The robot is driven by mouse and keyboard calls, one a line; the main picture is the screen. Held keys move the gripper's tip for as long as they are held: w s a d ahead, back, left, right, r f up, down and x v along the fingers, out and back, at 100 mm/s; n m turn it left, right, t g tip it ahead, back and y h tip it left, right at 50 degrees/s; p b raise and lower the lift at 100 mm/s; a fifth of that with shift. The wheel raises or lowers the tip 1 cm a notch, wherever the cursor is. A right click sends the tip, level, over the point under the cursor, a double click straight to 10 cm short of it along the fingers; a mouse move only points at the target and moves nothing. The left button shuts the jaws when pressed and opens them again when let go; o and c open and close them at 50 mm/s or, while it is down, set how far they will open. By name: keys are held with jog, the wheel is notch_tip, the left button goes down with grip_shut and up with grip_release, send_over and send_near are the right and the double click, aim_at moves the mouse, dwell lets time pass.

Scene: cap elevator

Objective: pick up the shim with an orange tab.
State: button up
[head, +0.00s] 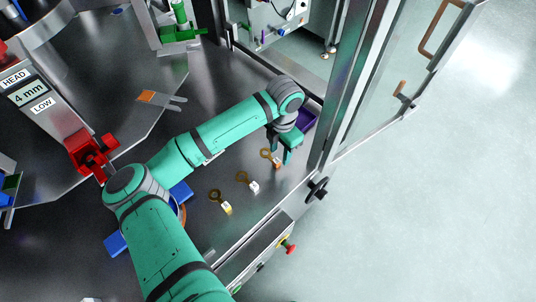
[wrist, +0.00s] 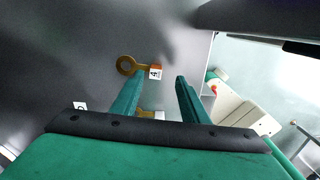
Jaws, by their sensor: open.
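My gripper (head: 286,150) points down at the right of the worktop. A brass ring piece (head: 266,154) with an orange end and a white label lies just left of my gripper. In the wrist view this ring piece (wrist: 126,65) lies beyond the fingertips (wrist: 158,80), and its label reads 4.
Two more ring pieces with white labels (head: 242,178) (head: 216,197) lie in a row toward the lower left. A purple bin (head: 306,120) stands behind my gripper. A glass door frame (head: 350,90) bounds the right. A red clamp (head: 90,150) and a 4 mm display (head: 28,92) are at left.

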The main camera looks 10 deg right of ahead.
aim_at(277, 160)
jog(key=shift+w+a+f, duration=0.1)
jog(key=shift+a+f, duration=0.1)
jog(key=shift+f, duration=1.1)
jog(key=shift+w+a+f, duration=0.1)
jog(key=shift+a+f, duration=0.1)
jog(key=shift+f, duration=1.05)
grip_shut()
